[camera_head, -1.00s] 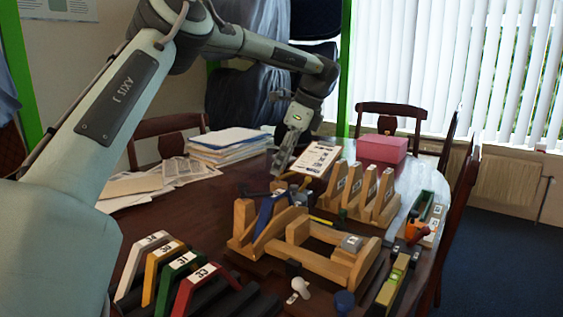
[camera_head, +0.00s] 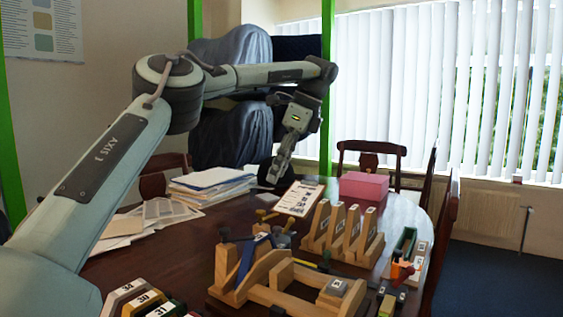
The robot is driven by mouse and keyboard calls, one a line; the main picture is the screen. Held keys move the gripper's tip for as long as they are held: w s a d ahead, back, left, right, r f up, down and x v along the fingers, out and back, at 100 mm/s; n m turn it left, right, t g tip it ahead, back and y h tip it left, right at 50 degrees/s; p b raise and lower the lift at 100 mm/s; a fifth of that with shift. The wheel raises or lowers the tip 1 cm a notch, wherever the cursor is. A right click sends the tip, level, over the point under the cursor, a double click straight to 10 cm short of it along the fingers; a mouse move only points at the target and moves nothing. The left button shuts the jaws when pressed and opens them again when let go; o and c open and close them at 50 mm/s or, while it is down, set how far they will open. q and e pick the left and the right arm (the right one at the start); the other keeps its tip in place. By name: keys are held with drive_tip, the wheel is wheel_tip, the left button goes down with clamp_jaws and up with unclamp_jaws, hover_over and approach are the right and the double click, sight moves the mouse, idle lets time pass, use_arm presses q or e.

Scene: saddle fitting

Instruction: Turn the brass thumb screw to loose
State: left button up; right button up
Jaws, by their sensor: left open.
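Small brass-coloured parts (camera_head: 266,216) show on the table behind the wooden fixture (camera_head: 300,298); they are too small for me to tell which is the thumb screw or how it is turned. A blue piece (camera_head: 252,250) stands at the fixture's left end. My left gripper (camera_head: 273,178) hangs with its dark fingers pointing down, above and behind the brass-coloured parts and apart from them. It is open, and I see nothing between its fingers. My right gripper is out of view.
Numbered wooden blocks (camera_head: 343,237) stand right of the fixture, with a printed card (camera_head: 299,198) and a pink box (camera_head: 363,186) behind. Papers (camera_head: 210,181) lie at the back left. Coloured numbered pieces (camera_head: 130,298) stand at front left.

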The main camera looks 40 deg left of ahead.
use_arm(q)
drive_tip(key=shift+v, duration=1.1)
